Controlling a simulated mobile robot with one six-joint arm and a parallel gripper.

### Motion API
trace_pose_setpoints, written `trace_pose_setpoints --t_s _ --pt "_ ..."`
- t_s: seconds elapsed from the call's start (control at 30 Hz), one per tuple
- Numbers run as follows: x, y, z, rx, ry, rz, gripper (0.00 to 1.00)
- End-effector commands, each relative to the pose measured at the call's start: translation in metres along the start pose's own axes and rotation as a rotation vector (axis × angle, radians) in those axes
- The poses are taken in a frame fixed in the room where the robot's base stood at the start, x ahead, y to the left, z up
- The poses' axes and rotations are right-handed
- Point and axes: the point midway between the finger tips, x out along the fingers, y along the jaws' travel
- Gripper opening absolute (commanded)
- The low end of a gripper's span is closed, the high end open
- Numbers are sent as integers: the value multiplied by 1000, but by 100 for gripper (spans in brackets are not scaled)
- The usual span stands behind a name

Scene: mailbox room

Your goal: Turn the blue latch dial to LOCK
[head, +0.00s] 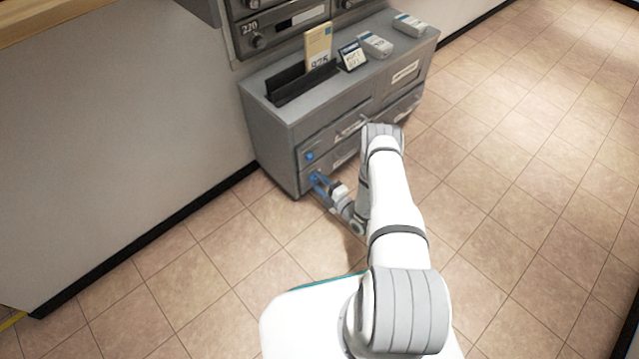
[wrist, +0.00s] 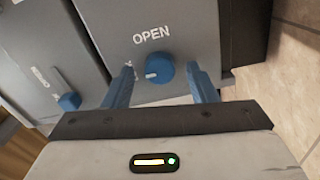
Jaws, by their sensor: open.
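The blue latch dial (wrist: 160,71) is a round knob on a grey front, under the word OPEN (wrist: 151,35), in the wrist view. Its white mark points left in that picture. A bit of white lettering shows at the left fingertip, mostly hidden, so I cannot read it. My gripper (wrist: 163,74) is open, with one blue finger on each side of the dial; gaps show between fingers and dial. In the head view my gripper (head: 319,183) is at the lower left of the grey cabinet (head: 268,140), where its fingers cover the dial.
A second blue knob (wrist: 68,102) is left of the dial in the wrist view; it also shows higher on the cabinet in the head view (head: 309,156). A black holder (head: 300,82), an envelope (head: 318,46) and a small sign (head: 352,57) stand on top. Tiled floor is clear.

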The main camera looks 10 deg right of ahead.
Motion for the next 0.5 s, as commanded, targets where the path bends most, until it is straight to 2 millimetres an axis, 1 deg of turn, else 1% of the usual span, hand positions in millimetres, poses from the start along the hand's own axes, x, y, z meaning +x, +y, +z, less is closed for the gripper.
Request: trace_pose_setpoints --t_s 0.3,0.4,0.5 --pt "-52 3 0 3 -5 -1 52" --pt "-65 1 0 3 -4 -2 52" --pt "-72 1 0 2 -2 -1 52"
